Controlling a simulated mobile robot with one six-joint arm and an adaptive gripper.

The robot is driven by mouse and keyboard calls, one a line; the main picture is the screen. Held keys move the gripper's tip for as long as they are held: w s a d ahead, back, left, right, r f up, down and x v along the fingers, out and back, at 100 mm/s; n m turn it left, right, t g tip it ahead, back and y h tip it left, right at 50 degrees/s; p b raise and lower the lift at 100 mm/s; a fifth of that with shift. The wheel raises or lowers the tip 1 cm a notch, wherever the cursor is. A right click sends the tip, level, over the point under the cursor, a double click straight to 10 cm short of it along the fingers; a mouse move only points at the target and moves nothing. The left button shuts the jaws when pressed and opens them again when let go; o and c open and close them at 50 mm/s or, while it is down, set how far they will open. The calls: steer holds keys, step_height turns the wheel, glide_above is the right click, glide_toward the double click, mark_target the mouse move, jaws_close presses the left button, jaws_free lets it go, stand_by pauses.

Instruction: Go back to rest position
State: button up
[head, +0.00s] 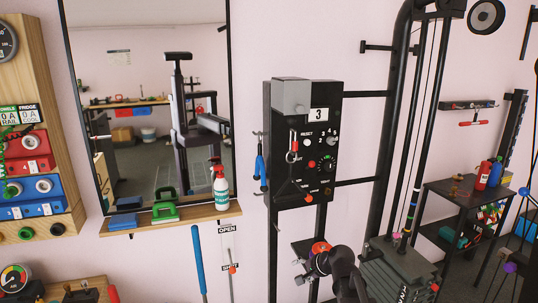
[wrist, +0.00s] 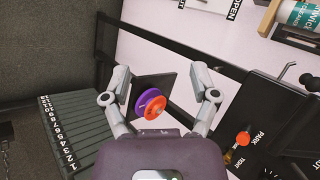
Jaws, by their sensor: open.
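My gripper (wrist: 160,82) is open in the wrist view, its two grey fingers spread wide. A purple disc (wrist: 143,104) with an orange disc (wrist: 154,108) on it shows between and beyond the fingers, in front of a small dark plate (wrist: 158,86). I see no finger closed on them; their distance from the fingers is hard to tell. In the head view my dark arm (head: 345,270) reaches up from the bottom edge, right of the middle, with the gripper beside a red-orange disc (head: 320,247) at a small black shelf (head: 301,247). The arm partly hides the gripper.
A numbered weight stack (head: 398,272) stands close right of my arm; it also shows in the wrist view (wrist: 75,135). A black control box (head: 305,150) marked 3 hangs above. A wooden ledge (head: 190,217) holds a bottle (head: 221,190). A black side table (head: 470,190) stands right.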

steer(key=s+d+f+n+g+h+p, duration=0.1)
steer(key=s+d+n+g+h, duration=0.2)
steer(key=s, duration=0.5)
steer(key=s+d+f+n+g+h+p, duration=0.1)
steer(key=s+d+n+g+h, duration=0.2)
steer(key=s+n, duration=0.3)
steer(key=s, duration=0.2)
steer(key=shift+s+d+f, duration=0.3)
stand_by(2.1)
